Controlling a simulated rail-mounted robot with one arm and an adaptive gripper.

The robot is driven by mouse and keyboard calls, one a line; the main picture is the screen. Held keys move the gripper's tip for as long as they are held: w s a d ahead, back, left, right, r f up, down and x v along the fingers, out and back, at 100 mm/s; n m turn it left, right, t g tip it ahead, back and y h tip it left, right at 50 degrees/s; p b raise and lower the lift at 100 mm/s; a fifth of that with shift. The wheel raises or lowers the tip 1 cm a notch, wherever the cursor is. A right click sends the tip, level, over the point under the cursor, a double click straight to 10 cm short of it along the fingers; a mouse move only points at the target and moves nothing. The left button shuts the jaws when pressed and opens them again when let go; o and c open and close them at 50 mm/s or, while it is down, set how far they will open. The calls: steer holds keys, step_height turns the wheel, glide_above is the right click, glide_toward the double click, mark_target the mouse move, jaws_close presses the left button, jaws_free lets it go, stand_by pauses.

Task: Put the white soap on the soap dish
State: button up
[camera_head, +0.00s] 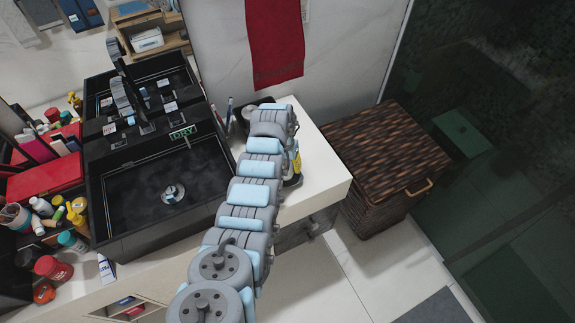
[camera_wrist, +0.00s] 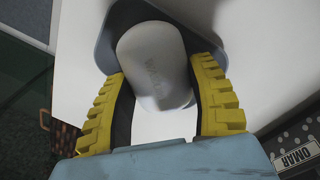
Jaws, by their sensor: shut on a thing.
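The white soap (camera_wrist: 152,58) is a rounded bar with faint lettering, between the two yellow-and-black fingers of my gripper (camera_wrist: 157,76) in the wrist view. My gripper is shut on it. The dark grey soap dish (camera_wrist: 104,50) shows around the soap's far end and sides, on the white counter. I cannot tell whether the soap touches the dish or is held just above it. In the head view, my arm hides most of this spot. Only a bit of my gripper (camera_head: 295,163) shows at the arm's right edge, and I cannot make out the soap there.
The white counter (camera_head: 327,180) ends just right of my arm, beside a brown wicker basket (camera_head: 385,150). A black sink (camera_head: 140,195) lies left of my arm. Bottles and a red box (camera_head: 45,178) crowd the far left. A red towel (camera_head: 275,45) hangs behind.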

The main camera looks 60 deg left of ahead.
steer(key=shift+f, duration=0.2)
steer(key=o, duration=1.2)
steer(key=shift+r, duration=0.1)
steer(key=shift+r+p, duration=0.45)
steer(key=shift+r, duration=0.25)
steer(key=shift+a+r, duration=0.1)
steer(key=shift+r, duration=0.15)
steer(key=r, duration=1.1)
steer(key=shift+s+a, duration=0.3)
steer(key=shift+s, duration=0.1)
